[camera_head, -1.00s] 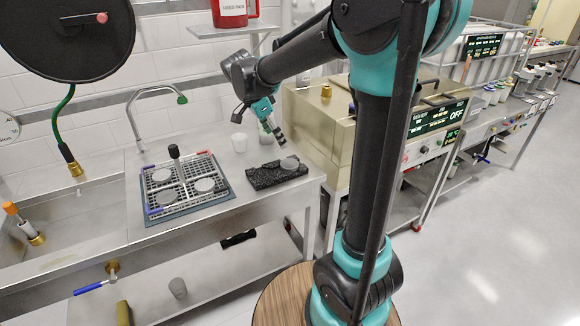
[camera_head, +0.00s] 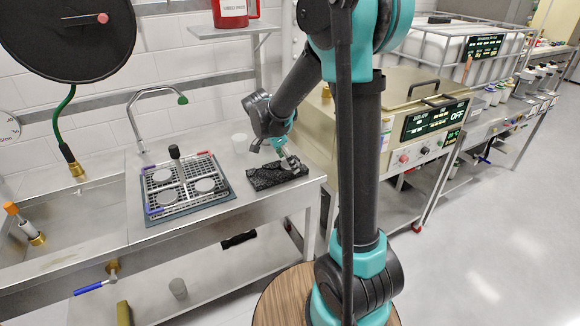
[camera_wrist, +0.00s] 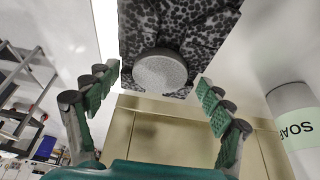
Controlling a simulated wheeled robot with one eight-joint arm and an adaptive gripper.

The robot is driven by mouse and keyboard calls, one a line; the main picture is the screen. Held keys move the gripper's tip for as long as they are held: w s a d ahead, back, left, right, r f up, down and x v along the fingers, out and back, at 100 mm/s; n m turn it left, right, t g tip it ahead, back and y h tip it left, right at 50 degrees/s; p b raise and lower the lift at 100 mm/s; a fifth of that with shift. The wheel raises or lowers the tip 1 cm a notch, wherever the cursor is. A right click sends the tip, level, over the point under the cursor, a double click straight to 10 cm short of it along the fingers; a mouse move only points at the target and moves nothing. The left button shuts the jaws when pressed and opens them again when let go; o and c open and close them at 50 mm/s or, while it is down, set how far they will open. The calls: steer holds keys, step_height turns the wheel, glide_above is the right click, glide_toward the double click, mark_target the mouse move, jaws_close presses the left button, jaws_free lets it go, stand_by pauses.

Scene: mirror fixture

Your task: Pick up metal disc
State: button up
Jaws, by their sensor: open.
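A round grey metal disc (camera_wrist: 160,70) lies on a black speckled block (camera_wrist: 205,22) in the wrist view. In the head view the black block (camera_head: 262,177) rests on the steel counter, and the disc on it is mostly hidden by my gripper. My gripper (camera_head: 288,160) is at the block's right part, close over the disc. In the wrist view my gripper (camera_wrist: 158,90) is open, with its green-padded fingers apart to the left and right of the disc. The fingers do not touch the disc. More grey discs (camera_head: 162,176) lie in a wire rack (camera_head: 183,162) to the left.
A bottle labelled SOAP (camera_wrist: 292,105) is at the right in the wrist view. A faucet (camera_head: 136,120) and sink are left of the rack. A beige machine (camera_head: 345,130) stands right of the counter.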

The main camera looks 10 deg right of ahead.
steer(key=c, duration=1.3)
steer(key=shift+c, duration=0.2)
